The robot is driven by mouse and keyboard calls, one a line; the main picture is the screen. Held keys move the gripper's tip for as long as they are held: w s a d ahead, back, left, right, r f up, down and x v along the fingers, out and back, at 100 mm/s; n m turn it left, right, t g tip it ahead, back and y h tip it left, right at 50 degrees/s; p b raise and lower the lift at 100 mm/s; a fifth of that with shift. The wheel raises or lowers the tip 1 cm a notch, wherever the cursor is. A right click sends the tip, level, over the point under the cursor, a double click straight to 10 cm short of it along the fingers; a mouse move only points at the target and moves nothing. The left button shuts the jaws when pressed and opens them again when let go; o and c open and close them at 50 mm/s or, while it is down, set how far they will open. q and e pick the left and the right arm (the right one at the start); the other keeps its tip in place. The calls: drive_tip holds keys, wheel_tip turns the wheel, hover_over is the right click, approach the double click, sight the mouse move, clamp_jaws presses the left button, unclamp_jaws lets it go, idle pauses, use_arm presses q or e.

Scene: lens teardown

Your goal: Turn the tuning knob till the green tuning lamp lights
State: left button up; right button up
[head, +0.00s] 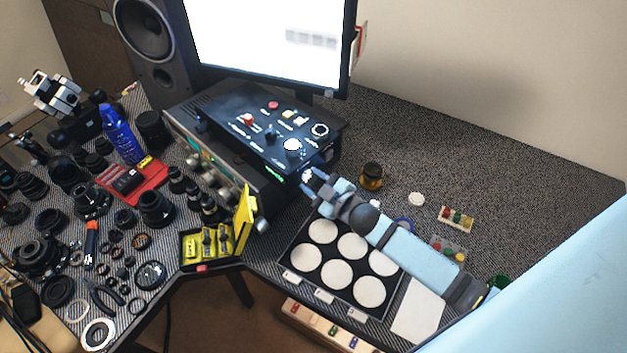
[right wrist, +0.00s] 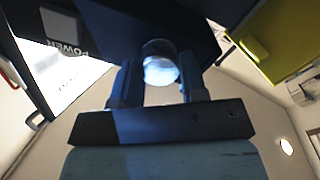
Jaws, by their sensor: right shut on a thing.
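The black control box (head: 262,128) stands on the desk below the monitor, with coloured buttons and a pale round dial on its top. My right gripper (head: 308,182) reaches its front right side. In the right wrist view its two fingers (right wrist: 155,85) stand on either side of a shiny pale round knob (right wrist: 160,63) and are shut on it. The knob sticks out from the dark box face. A small green glow (head: 279,179) shows on the box front, left of the gripper; I cannot tell if it is the tuning lamp. My left gripper is not in view.
A black tray with white discs (head: 333,290) lies under my right forearm. An amber jar (head: 372,175) stands just beyond the arm. An open yellow case (head: 243,222) sits left of the gripper. Lens parts crowd the left desk; the back right is clear.

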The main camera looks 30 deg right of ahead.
drive_tip(key=o, duration=0.9)
drive_tip(key=shift+s+d+f, duration=0.1)
drive_tip(key=shift+s+d, duration=0.1)
drive_tip(key=shift+s, duration=0.35)
drive_tip(key=b+v, duration=0.1)
drive_tip(key=v, duration=1.1)
drive_tip(key=shift+s+d+b, duration=0.1)
drive_tip(key=shift+s+b, duration=0.25)
drive_tip(key=shift+s, duration=0.1)
